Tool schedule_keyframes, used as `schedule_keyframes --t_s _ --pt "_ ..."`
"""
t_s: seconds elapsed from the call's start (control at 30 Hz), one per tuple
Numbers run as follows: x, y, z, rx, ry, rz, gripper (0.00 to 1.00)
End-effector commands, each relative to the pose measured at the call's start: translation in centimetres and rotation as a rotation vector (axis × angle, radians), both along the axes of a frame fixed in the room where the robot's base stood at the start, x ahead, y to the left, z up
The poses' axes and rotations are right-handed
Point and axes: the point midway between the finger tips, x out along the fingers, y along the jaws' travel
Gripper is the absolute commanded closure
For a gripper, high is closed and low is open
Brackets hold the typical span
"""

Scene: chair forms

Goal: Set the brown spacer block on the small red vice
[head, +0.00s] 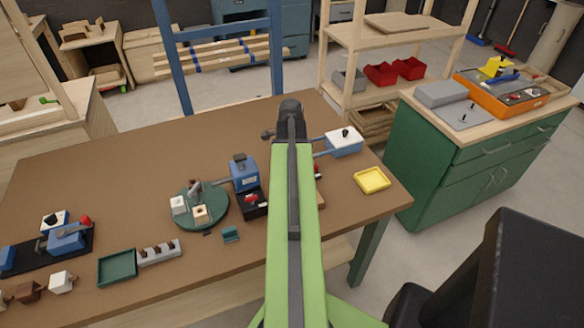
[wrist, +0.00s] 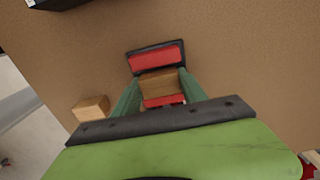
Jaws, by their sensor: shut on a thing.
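The brown spacer block (wrist: 160,84) is between the two green fingers of my gripper (wrist: 160,90), which is shut on it. In the wrist view the small red vice (wrist: 156,57) is right at the block. One red part in a dark frame shows beyond the block, and another red part shows on the near side. I cannot tell whether the block touches the vice or hangs just above it. In the head view my arm hides the block and most of the vice. Only a bit of red (head: 318,171) shows right of my arm.
A lighter wooden block (wrist: 91,108) lies left of my gripper. The brown workbench (head: 120,180) also holds a round green plate (head: 218,218), a blue vice (head: 244,178), a yellow tray (head: 372,180) and a green tray (head: 117,267). The bench's back left is clear.

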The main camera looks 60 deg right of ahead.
Motion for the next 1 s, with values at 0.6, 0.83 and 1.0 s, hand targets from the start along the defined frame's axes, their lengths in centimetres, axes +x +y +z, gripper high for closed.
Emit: schedule_keyframes --t_s 0.6,0.83,1.0 --pt "0.0 0.0 -0.8 0.0 0.0 0.001 0.9" --pt "0.1 0.0 -1.0 0.0 0.0 0.002 0.41" --pt "0.1 0.1 -1.0 0.0 0.0 0.002 0.26"
